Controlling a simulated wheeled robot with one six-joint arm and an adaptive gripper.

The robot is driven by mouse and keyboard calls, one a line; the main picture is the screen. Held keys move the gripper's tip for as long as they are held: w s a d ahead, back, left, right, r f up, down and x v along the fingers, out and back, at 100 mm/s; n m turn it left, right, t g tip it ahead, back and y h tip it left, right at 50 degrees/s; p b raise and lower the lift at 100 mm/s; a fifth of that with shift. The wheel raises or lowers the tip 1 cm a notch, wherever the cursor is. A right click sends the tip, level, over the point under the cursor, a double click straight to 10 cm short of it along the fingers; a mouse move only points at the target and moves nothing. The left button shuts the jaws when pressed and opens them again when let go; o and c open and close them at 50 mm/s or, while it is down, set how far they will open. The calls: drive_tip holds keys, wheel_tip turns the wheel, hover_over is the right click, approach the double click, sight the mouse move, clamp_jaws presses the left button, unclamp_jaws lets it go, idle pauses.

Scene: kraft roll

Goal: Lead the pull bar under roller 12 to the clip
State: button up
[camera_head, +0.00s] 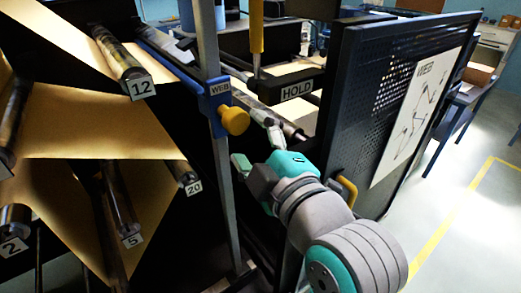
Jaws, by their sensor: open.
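A blue bar (172,62) with a "WEB" tag and a yellow knob (235,121) at its near end looks like the pull bar. It lies right of roller 12 (131,67), by a grey post. A black block marked "HOLD" (297,89), below a yellow rod, looks like the clip; it is right of the knob. My gripper (254,143) is open, its fingers just below and right of the knob. It appears empty and apart from the knob, though depth is hard to judge.
Brown kraft paper (85,120) runs over several numbered rollers at left, including roller 20 (184,178) and roller 5 (122,205). The grey post (208,45) stands left of my gripper. A dark perforated panel (365,100) with a web diagram stands at right.

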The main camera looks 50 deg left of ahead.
sight(242, 125)
drive_tip(key=shift+x, duration=3.35)
clamp_jaws()
drive_tip(key=shift+w+f, duration=0.15)
drive_tip(key=shift+w, duration=0.3)
drive_tip(key=shift+o, duration=1.9)
unclamp_jaws()
drive_tip(key=shift+d, duration=0.1)
